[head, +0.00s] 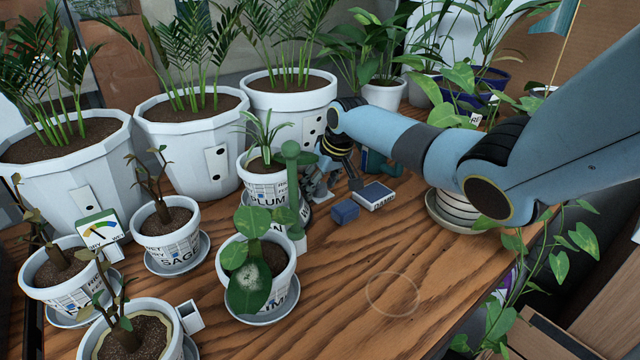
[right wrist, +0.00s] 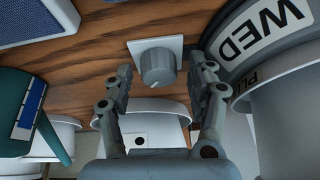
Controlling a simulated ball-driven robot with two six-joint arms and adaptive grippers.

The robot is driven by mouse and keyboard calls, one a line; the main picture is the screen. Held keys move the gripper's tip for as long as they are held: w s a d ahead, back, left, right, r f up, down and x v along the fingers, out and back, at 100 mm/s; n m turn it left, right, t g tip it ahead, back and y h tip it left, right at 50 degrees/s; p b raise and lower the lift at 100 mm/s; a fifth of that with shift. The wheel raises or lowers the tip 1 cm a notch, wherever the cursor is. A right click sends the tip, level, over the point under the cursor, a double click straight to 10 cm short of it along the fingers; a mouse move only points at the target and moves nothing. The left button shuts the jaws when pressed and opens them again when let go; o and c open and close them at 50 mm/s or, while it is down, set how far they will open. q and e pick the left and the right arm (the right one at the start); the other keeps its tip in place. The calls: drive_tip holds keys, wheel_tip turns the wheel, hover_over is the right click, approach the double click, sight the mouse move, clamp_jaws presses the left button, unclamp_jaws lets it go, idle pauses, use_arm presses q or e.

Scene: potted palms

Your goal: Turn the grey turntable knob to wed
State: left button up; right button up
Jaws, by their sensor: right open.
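The grey knob (right wrist: 158,67) sits on a white square plate (right wrist: 136,46) on the wooden table in the right wrist view. My right gripper (right wrist: 161,72) is open, with one finger to each side of the knob in the picture and a gap on both sides. I cannot tell how far the fingertips are from it in depth. The turntable's grey rim (right wrist: 225,75) curves at the right and carries a tilted WED label (right wrist: 263,30). In the head view my right gripper (head: 322,180) is beside the PLUM pot (head: 262,190), and the knob is hidden. My left gripper is not in view.
A blue block (head: 345,212) and a labelled blue-and-white box (head: 374,196) lie right of the gripper. A green upright piece (head: 291,172) stands to its left. Several potted plants crowd the left and back. The table's front right is clear.

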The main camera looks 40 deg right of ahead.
drive_tip(key=v, duration=0.7)
drive_tip(key=shift+r, duration=0.25)
drive_tip(key=shift+s, duration=0.1)
